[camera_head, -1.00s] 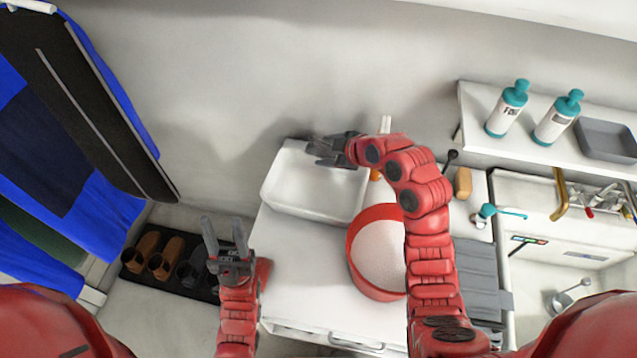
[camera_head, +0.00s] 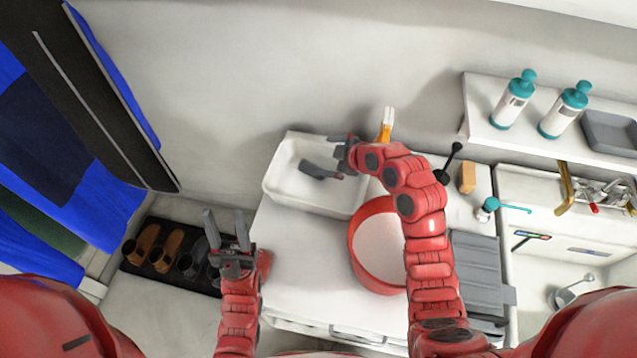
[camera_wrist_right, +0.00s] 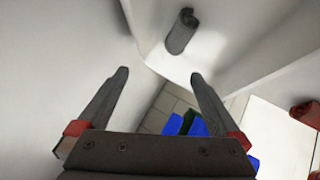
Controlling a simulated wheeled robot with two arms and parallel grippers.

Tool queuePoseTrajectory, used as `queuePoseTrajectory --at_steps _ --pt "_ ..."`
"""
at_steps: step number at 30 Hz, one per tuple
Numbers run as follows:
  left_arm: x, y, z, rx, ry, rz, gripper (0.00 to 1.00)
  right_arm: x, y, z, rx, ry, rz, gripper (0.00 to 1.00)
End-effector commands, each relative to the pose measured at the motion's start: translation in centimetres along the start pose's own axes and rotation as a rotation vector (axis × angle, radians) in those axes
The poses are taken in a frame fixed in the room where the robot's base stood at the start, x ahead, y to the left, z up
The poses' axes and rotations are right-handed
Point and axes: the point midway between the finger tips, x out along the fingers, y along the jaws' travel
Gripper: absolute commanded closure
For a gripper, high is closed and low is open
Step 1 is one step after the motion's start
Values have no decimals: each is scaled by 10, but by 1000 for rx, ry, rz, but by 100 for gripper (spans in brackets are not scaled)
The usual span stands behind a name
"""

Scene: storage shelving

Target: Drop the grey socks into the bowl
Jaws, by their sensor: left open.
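The grey socks (camera_wrist_right: 180,32) show in the right wrist view as a dark grey roll inside the white tray, beyond my fingertips and apart from them. In the head view I cannot tell them from my grey right fingers. The bowl (camera_head: 364,262) is red outside and pale inside. It stands on the white cabinet top, partly covered by my right arm. My right gripper (camera_head: 318,152) is over the white tray (camera_head: 284,198), open and empty; it also shows in the right wrist view (camera_wrist_right: 159,75). My left gripper (camera_head: 225,214) is open and empty, left of the cabinet.
An orange-handled brush (camera_head: 385,128) stands behind the tray. A grey folded item (camera_head: 475,270) lies right of the bowl. A shelf (camera_head: 480,110) with two teal-capped bottles and a sink are at the right. Shoes (camera_head: 160,250) stand on the floor at the left. The cabinet's front left is clear.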

Motion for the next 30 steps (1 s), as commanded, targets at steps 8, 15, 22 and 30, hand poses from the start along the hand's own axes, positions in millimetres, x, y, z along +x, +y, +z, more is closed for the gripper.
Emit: queuePoseTrajectory --at_steps 8,15,22,30 --pt "-1 0 0 0 0 0 53 -3 0 0 1 1 2 0" --pt "-12 1 2 0 0 0 53 -36 1 2 0 1 7 0" --pt "-25 1 4 0 0 0 53 -96 2 2 0 2 11 0" --pt "-20 1 3 0 0 0 53 -157 3 0 0 -4 5 0"
